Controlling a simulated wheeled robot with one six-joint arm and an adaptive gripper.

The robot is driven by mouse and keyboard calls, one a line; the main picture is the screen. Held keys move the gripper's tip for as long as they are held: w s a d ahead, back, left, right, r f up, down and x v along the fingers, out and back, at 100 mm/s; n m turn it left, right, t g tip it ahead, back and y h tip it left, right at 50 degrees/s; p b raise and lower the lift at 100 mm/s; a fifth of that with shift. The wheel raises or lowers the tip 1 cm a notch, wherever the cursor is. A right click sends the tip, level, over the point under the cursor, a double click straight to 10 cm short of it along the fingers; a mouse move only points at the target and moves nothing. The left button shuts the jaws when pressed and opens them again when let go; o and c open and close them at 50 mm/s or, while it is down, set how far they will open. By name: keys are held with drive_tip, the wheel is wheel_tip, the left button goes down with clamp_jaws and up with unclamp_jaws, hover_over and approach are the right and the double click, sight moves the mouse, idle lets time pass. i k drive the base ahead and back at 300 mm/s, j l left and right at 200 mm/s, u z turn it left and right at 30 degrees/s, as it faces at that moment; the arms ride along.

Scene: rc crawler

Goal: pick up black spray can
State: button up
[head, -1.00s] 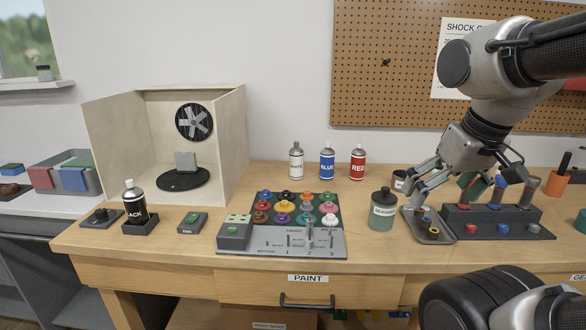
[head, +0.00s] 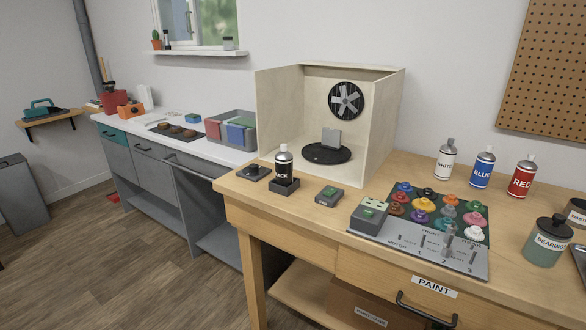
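The black spray can (head: 284,164), with a grey cap and white lettering partly reading BLACK, stands upright in a small dark square holder (head: 284,187). The holder is near the left end of the wooden workbench (head: 300,217), in front of the paint booth (head: 376,120). My gripper is not in the head view now, so its opening and its place relative to the can do not show.
A small dark switch box (head: 329,196) sits right of the can, and a flat dark pad (head: 253,173) left of it. White (head: 445,160), blue (head: 482,168) and red (head: 521,178) cans stand at the back right. Floor (head: 130,260) is open at left.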

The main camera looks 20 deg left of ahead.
sight(283, 160)
drive_tip(key=k+j+z, duration=0.1)
drive_tip(key=j+z, duration=0.35)
drive_tip(key=j, duration=1.85)
